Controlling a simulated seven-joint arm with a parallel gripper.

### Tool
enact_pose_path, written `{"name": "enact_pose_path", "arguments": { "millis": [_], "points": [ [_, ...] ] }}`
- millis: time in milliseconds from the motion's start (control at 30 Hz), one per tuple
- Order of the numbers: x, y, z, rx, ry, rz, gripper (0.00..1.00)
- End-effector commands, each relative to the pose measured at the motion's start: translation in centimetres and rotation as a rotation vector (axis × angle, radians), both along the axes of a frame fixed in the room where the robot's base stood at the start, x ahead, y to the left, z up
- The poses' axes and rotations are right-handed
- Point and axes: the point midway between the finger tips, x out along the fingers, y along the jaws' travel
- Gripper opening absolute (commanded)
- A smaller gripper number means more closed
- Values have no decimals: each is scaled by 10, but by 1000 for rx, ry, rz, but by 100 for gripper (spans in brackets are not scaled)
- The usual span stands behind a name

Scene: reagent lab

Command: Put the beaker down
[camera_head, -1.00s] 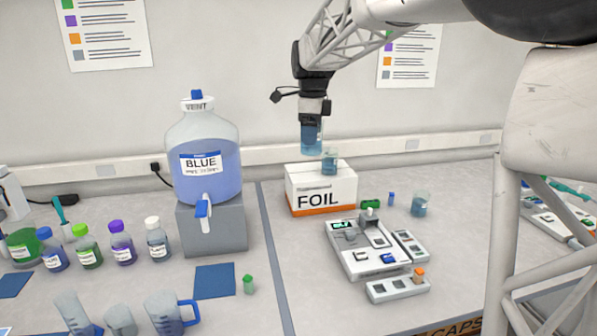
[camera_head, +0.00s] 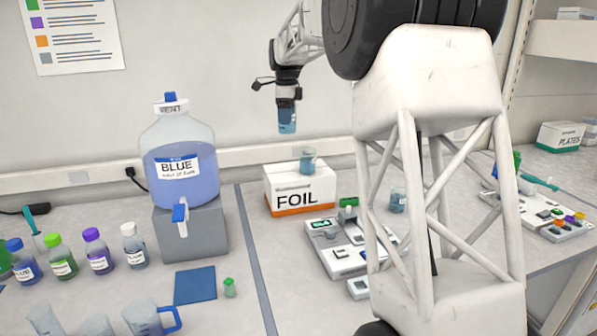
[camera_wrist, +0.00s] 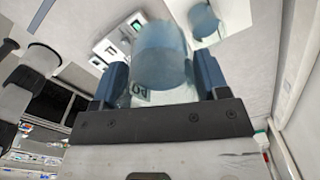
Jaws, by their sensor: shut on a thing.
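My gripper (camera_head: 287,101) is shut on a beaker (camera_head: 287,122) with blue liquid and holds it in the air, above and slightly left of a white FOIL box (camera_head: 299,180). In the wrist view the held beaker (camera_wrist: 162,55) sits between the two blue fingers. A second small beaker (camera_head: 308,161) with blue liquid stands on top of the FOIL box. A third beaker (camera_head: 397,201) with blue liquid stands on the bench, right of the box, partly behind my arm.
A large BLUE carboy (camera_head: 179,165) stands on a grey block (camera_head: 190,235) to the left. A white device (camera_head: 338,245) is in front of the box, partly hidden by my arm. Several capped bottles (camera_head: 62,257) stand at the left. A blue mat (camera_head: 195,286) lies in front of the block.

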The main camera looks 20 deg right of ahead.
Motion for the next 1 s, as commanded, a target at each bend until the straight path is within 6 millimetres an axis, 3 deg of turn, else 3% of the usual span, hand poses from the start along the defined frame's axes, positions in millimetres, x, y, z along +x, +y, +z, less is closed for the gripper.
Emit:
{"name": "enact_pose_path", "arguments": {
  "millis": [500,967,1000],
  "points": [
    [78,-26,-16,0,0,6,38],
    [107,-36,-25,0,-1,9,38],
    [106,-36,-33,-1,1,9,38]
  ]
}}
